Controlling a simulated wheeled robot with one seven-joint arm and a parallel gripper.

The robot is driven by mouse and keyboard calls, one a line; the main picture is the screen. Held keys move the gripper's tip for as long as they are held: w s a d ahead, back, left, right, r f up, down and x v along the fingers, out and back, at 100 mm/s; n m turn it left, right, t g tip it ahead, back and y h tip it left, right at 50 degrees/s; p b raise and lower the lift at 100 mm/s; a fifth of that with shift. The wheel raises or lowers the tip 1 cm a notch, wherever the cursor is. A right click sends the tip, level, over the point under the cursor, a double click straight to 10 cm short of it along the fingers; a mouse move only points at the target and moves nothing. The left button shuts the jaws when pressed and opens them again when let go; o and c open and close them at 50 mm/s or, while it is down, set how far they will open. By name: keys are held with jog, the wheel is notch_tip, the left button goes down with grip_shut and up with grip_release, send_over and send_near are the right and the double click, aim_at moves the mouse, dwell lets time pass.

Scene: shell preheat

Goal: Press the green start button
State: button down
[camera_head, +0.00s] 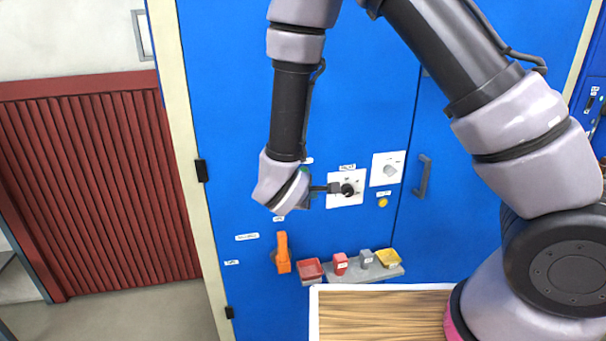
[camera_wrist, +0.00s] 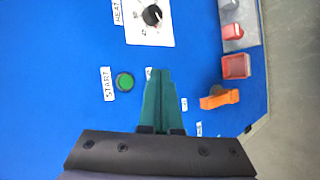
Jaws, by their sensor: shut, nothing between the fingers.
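The green start button (camera_wrist: 125,81) is a round button on the blue panel, with a START label beside it in the wrist view. In the head view only a sliver of green (camera_head: 305,170) shows, mostly hidden behind my wrist. My gripper (camera_head: 334,188) is in front of the panel, below and right of that sliver, its tips overlapping the black knob's plate in the picture. In the wrist view my teal fingers (camera_wrist: 159,72) are together and empty, to the right of the button. They look apart from the button; their distance from the panel is unclear.
A black knob (camera_wrist: 152,15) sits on a white HEAT plate. An orange lever (camera_head: 282,253) is below my gripper. A grey ledge (camera_head: 352,276) holds small red, grey and yellow items. A second dial (camera_head: 389,169), a yellow button (camera_head: 382,202) and a door handle (camera_head: 423,177) are right.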

jog(key=shift+w, duration=0.1)
jog(key=w+a, duration=0.2)
jog(key=w, duration=0.6)
jog(key=shift+w+a, duration=0.15)
jog(key=shift+a, duration=0.05)
jog(key=shift+w, duration=0.1)
dwell(1.9)
jog(key=shift+w+a, duration=0.1)
jog(key=shift+w, duration=0.2)
jog(key=shift+w+a, duration=0.1)
jog(key=shift+w, duration=0.3)
dwell(0.6)
jog(key=shift+s, duration=0.1)
jog(key=shift+s+d, duration=0.2)
jog(key=shift+s, duration=0.5)
jog(key=shift+s, duration=0.1)
